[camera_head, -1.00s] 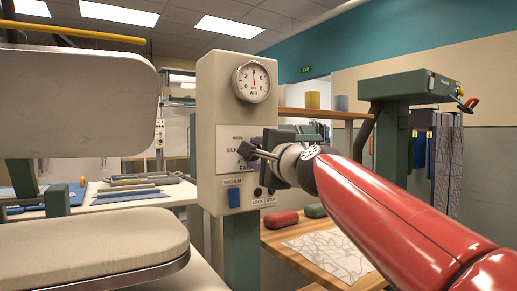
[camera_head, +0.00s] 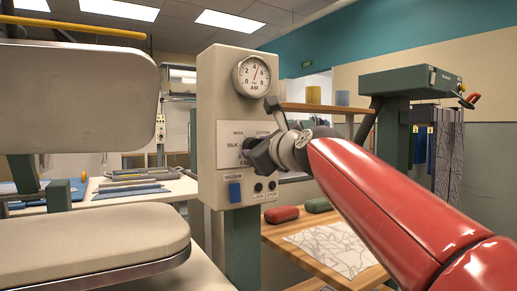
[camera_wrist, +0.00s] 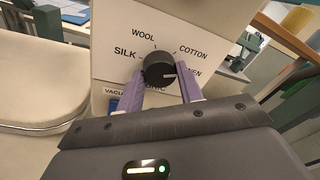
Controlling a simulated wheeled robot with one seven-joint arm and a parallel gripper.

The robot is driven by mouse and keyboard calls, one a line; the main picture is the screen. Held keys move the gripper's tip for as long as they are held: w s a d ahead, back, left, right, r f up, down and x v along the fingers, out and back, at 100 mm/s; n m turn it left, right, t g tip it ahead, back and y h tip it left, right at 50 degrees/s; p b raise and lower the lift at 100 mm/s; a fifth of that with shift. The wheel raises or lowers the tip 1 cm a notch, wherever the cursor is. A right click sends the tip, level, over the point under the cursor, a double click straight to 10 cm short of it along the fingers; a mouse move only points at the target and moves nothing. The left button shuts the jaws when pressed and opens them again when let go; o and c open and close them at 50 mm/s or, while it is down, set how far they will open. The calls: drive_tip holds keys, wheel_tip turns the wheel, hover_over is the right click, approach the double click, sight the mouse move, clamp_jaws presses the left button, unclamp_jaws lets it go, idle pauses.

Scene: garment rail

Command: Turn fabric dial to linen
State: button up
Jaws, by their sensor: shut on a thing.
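The fabric dial (camera_wrist: 159,69) is a round black knob on a pale panel (camera_wrist: 112,37). WOOL, COTTON and SILK labels show around the dial; a lower label is mostly hidden. My gripper (camera_wrist: 160,78) is shut on the dial, with one purple finger on each side. In the head view my gripper (camera_head: 262,152) is at the control box (camera_head: 207,110) and hides the dial there.
An air gauge (camera_head: 252,77) is above the panel. A blue vacuum switch (camera_head: 234,192) and lock and stop buttons (camera_head: 264,187) are just below my gripper. Padded press boards (camera_head: 85,248) stand at the left. A wooden table (camera_head: 310,250) with a patterned sheet is at the lower right.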

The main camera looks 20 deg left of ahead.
drive_tip(key=shift+m, duration=1.5)
drive_tip(key=o, duration=1)
drive_tip(key=shift+b+v, duration=0.85)
drive_tip(key=shift+v, duration=3)
drive_tip(key=shift+d, duration=0.1)
